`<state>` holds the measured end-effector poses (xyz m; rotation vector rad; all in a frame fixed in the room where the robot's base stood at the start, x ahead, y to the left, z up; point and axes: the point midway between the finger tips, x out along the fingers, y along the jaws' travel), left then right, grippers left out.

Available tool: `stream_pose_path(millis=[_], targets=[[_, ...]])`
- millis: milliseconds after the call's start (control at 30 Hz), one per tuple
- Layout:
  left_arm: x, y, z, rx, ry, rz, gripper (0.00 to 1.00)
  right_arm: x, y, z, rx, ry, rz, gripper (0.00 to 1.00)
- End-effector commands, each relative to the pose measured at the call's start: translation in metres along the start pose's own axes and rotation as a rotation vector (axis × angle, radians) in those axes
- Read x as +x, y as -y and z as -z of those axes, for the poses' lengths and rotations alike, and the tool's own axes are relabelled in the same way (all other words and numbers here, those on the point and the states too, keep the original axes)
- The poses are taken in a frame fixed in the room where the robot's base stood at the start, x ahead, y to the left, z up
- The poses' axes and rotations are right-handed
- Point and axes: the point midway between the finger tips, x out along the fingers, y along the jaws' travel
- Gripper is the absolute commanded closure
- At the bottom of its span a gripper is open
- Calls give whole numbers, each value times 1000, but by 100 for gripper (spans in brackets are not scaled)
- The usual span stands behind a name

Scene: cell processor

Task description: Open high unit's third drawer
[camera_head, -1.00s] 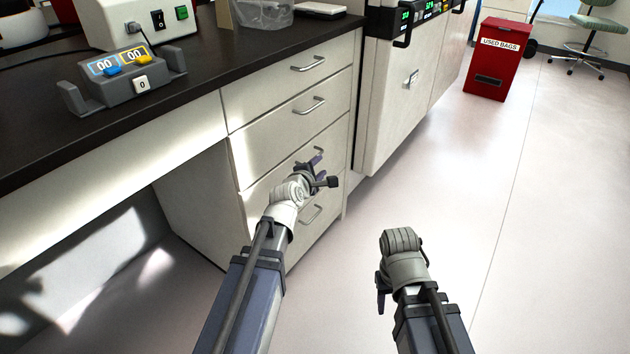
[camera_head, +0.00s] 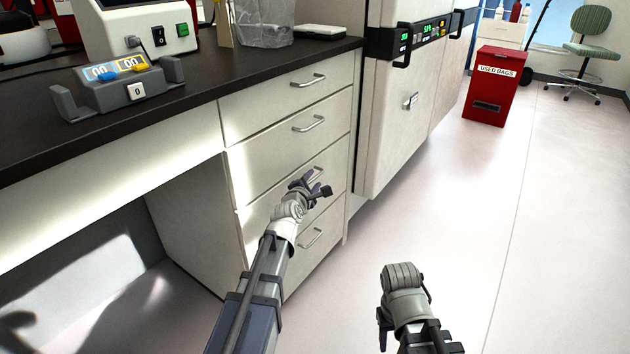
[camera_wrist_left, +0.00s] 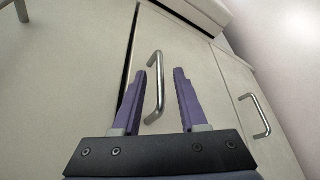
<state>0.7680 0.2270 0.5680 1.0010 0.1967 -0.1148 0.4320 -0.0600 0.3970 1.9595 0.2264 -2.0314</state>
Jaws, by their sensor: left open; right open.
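The high unit (camera_head: 335,105) is a white cabinet with a column of drawers under the dark counter. Its third drawer (camera_head: 262,208) looks flush with the others in the head view. The third drawer's metal handle (camera_head: 316,174) is partly covered by my left gripper (camera_head: 312,187). In the left wrist view this handle (camera_wrist_left: 158,85) stands between the two purple fingers of my open left gripper (camera_wrist_left: 161,72), closer to the left finger. My right gripper (camera_head: 382,328) hangs over the floor, away from the drawers; its fingers are mostly hidden behind the wrist.
The second drawer's handle (camera_head: 309,123) is above and the lowest drawer's handle (camera_head: 312,238) below. A white appliance (camera_head: 405,100) stands right of the unit. A red used-bags bin (camera_head: 490,88) is further back. The floor (camera_head: 470,220) on the right is clear.

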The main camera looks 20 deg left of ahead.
Motion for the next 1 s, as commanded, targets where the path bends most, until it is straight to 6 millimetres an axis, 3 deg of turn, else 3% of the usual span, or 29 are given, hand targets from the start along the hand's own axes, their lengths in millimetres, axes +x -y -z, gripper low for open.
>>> stream_pose_path(millis=[33, 167, 467, 833, 1000], targets=[[13, 1, 1, 0, 1, 0, 58, 4, 0, 0, 0, 0, 0, 50], [26, 0, 0, -1, 0, 0, 58, 6, 1, 0, 0, -1, 0, 50], [28, 0, 0, 0, 0, 0, 58, 6, 1, 0, 0, -1, 0, 50], [28, 0, 0, 0, 0, 0, 99, 6, 1, 0, 0, -1, 0, 50], [27, 0, 0, 0, 0, 0, 100, 6, 1, 0, 0, -1, 0, 50]])
